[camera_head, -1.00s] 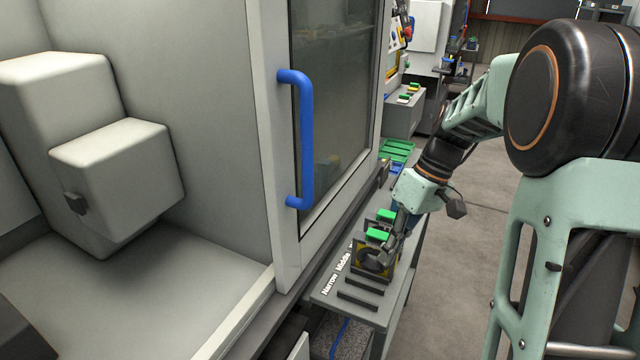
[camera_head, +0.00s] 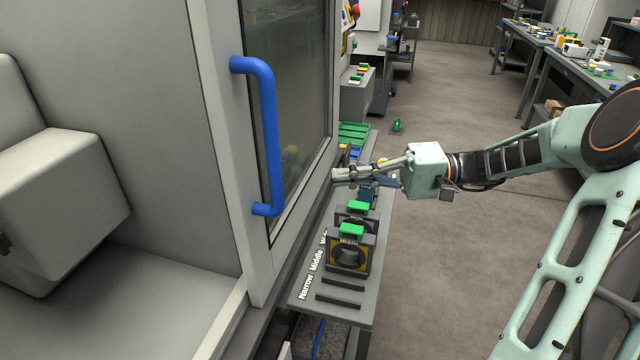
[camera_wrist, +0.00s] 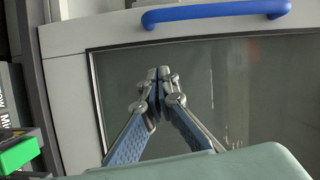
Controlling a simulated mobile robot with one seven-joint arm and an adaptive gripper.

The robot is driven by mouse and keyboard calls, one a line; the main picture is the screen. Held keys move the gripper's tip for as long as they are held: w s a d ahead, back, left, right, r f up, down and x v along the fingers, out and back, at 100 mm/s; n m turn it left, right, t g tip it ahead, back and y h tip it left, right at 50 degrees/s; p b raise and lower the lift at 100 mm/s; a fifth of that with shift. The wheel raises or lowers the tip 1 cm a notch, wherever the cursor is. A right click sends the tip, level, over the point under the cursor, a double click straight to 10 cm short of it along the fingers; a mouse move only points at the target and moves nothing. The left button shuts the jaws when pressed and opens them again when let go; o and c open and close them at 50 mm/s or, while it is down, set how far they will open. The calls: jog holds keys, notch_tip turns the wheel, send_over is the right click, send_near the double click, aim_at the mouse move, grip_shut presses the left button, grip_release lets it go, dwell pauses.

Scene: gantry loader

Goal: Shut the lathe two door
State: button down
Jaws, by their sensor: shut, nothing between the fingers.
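The lathe door (camera_head: 222,150) is a pale framed panel with a dark window (camera_head: 292,110) and a blue bar handle (camera_head: 268,140). It stands open, with the machine's inside showing to its left in the head view. My gripper (camera_head: 336,176) is shut and empty, to the right of the handle and apart from it, pointing left toward the door. In the wrist view my gripper's fingertips (camera_wrist: 158,74) are together in front of the window (camera_wrist: 250,90). The blue handle (camera_wrist: 215,12) runs across the top of that view, beyond the fingertips.
A narrow grey bench (camera_head: 352,310) below my gripper holds dark gauge blocks (camera_head: 347,252) with green tops and a green tray (camera_head: 353,133). A pale block-shaped machine part (camera_head: 60,200) sits inside the lathe. Open floor (camera_head: 450,260) lies to the right.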

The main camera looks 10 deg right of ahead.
send_near(257, 201)
jog(key=w+a, duration=0.3)
jog(key=w, duration=0.1)
jog(key=shift+s+a, duration=0.25)
jog(key=shift+s, duration=0.7)
jog(key=shift+s+a, duration=0.25)
jog(key=shift+s, duration=0.75)
